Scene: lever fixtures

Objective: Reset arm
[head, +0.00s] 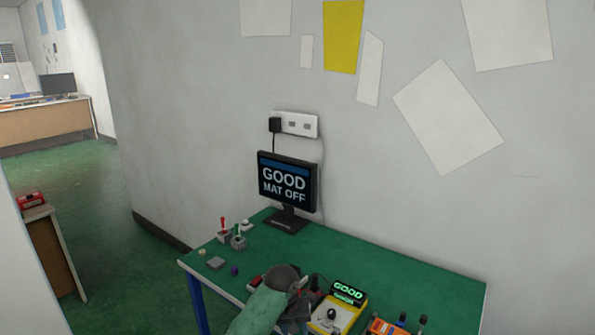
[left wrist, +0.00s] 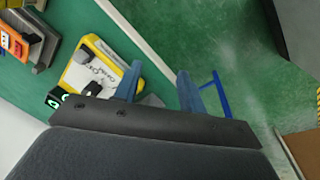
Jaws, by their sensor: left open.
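My left gripper shows in the left wrist view (left wrist: 160,85) with its two blue fingers spread apart and nothing between them. In the head view my left arm comes up from the bottom edge, and its dark gripper end is beside the yellow device (head: 336,316). The yellow device has a white face, a dark knob and a green lit "GOOD" display. It also shows in the left wrist view (left wrist: 92,70), where one finger overlaps its edge. An orange device (head: 381,327) stands to its right, cut off by the frame. My right gripper is in neither view.
The green table (head: 400,275) has a monitor (head: 287,185) reading "GOOD MAT OFF" at the back. Small grey lever boxes (head: 238,241) with red and green levers stand left of it. A purple piece (head: 234,271) lies nearer. The table's middle right is bare.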

